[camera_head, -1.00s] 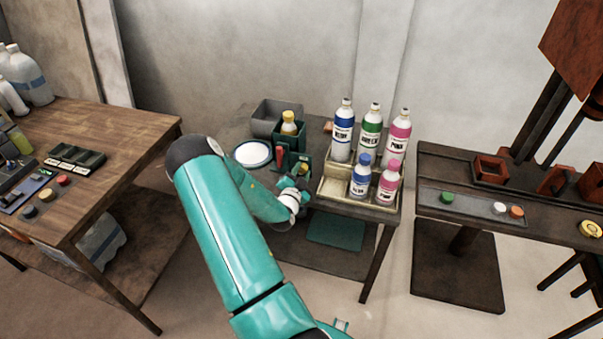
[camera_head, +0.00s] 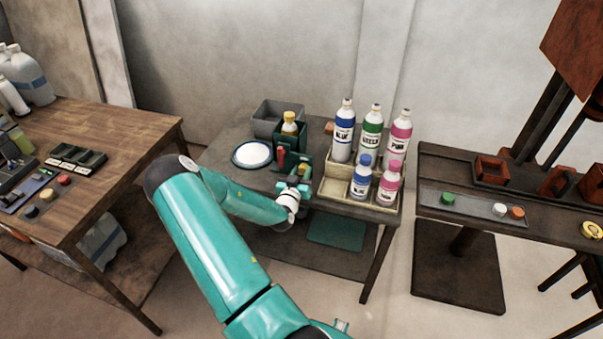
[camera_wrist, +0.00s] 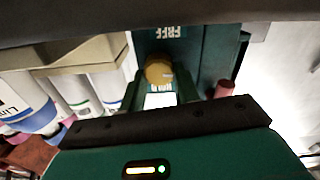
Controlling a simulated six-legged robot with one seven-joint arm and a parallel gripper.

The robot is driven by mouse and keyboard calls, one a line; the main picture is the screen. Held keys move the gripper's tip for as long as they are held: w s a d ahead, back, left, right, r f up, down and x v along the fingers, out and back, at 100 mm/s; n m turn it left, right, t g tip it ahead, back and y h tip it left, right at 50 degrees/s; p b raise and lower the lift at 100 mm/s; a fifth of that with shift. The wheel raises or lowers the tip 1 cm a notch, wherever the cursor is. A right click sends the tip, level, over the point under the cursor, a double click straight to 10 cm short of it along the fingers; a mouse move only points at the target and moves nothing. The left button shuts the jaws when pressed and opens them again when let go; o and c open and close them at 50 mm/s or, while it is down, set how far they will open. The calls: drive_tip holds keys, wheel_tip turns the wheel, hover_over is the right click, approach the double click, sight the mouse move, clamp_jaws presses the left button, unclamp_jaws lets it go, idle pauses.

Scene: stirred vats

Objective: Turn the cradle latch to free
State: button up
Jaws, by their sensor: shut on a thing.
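The dark green cradle (camera_head: 304,157) stands on the middle table and holds a bottle with a yellow cap (camera_head: 289,124). A red part (camera_head: 281,158) stands upright at its front left. In the wrist view the latch (camera_wrist: 158,69) shows as a round brass-yellow knob, with a FREE label (camera_wrist: 167,32) beyond it, upside down. A second white label lies nearer me, mostly hidden and unreadable. My gripper (camera_wrist: 161,86) is shut on the latch, with a green finger on either side. In the head view my gripper (camera_head: 301,177) is at the cradle's front, partly hiding the latch.
A cream rack (camera_head: 334,192) with several labelled bottles stands close on the right of my gripper. A white round dish (camera_head: 252,154) and a grey bin (camera_head: 277,117) lie left and behind. A green mat (camera_head: 336,232) lies on the lower shelf.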

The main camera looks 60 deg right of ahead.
drive_tip(key=n, duration=0.6)
drive_tip(key=shift+w+a+f+n, duration=0.1)
drive_tip(key=shift+w+f+n, duration=0.05)
drive_tip(key=shift+n, duration=0.15)
drive_tip(key=n, duration=0.6)
drive_tip(key=shift+f+n, duration=0.1)
drive_tip(key=shift+n, duration=0.2)
drive_tip(key=o, duration=1)
drive_tip(key=shift+c, duration=0.2)
drive_tip(key=s+a, duration=0.2)
drive_tip(key=a, duration=1.1)
drive_tip(key=shift+a, duration=0.3)
